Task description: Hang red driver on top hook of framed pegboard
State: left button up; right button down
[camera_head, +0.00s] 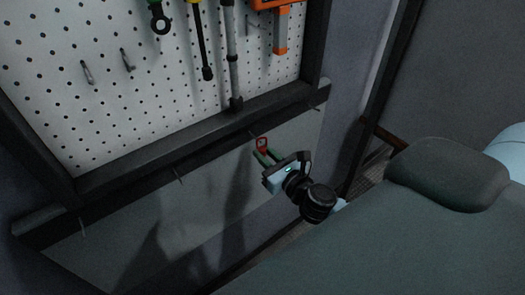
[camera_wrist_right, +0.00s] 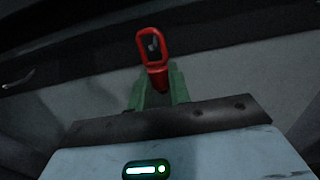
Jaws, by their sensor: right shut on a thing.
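The red driver (camera_head: 262,144) is in my right gripper (camera_head: 268,157). In the right wrist view its red looped end (camera_wrist_right: 153,47) sticks up beyond the two green fingers (camera_wrist_right: 154,88), which are shut on its lower part. The rest of the driver is hidden. The gripper is below the framed pegboard (camera_head: 95,125), near the lower right of its dark frame, and apart from the hooks on the board. Two small bare hooks show on the white board, a left one (camera_head: 87,73) and a right one (camera_head: 127,60). The board's upper part is out of view.
A green-handled tool (camera_head: 160,18), a yellow and black driver (camera_head: 203,45), a long grey tool (camera_head: 233,60) and an orange tool (camera_head: 281,30) hang on the board. The frame's bottom edge (camera_head: 170,155) protrudes.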

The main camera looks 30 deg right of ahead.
pick_arm(q)
jog(key=shift+w+r, duration=0.1)
pick_arm(e)
jog(key=shift+s, duration=0.35)
jog(key=shift+s, duration=0.15)
pick_arm(q)
jog(key=shift+s+f+b, duration=0.35)
jog(key=shift+s+f, duration=0.1)
jog(key=shift+f, duration=0.1)
pick_arm(e)
jog(key=s, duration=0.8)
jog(key=shift+s+d, duration=0.35)
